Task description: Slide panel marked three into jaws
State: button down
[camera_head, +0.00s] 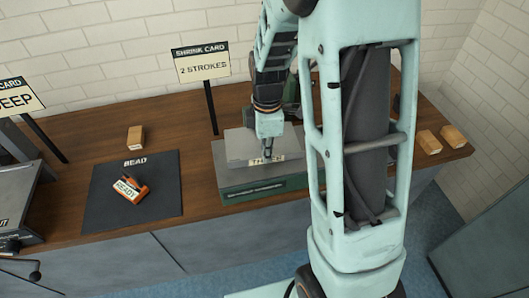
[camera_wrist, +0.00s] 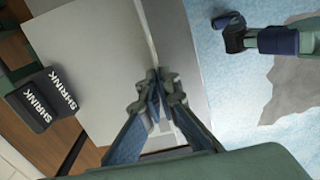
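A flat grey sheet panel (camera_head: 245,145) lies level over a green-based machine (camera_head: 262,187) in the middle of the bench. It also fills the left middle of the wrist view (camera_wrist: 95,75). A pale label shows at its near edge, but I cannot read its mark. My gripper (camera_head: 268,155) points down at that edge; in the wrist view its fingertips (camera_wrist: 156,88) are closed together on the panel's edge. Two black blocks marked SHRINK (camera_wrist: 45,97) stand beside the panel's far side. I cannot tell whether the panel is between them. My arm hides part of the machine.
A 2 STROKES card (camera_head: 203,66) stands behind the machine. A dark BEAD mat (camera_head: 105,205) with an orange READY piece (camera_head: 130,190) lies left. Wooden blocks sit at the left (camera_head: 135,137) and right (camera_head: 428,142). Bench between mat and machine is clear.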

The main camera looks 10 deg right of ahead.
jog(key=shift+w, duration=1.05)
jog(key=c, duration=1.5)
grip_release()
notch_tip(320, 180, up, 7)
jog(key=p, duration=0.4)
jog(key=shift+p, duration=0.4)
jog(key=s+b, duration=0.1)
jog(key=s, duration=1.1)
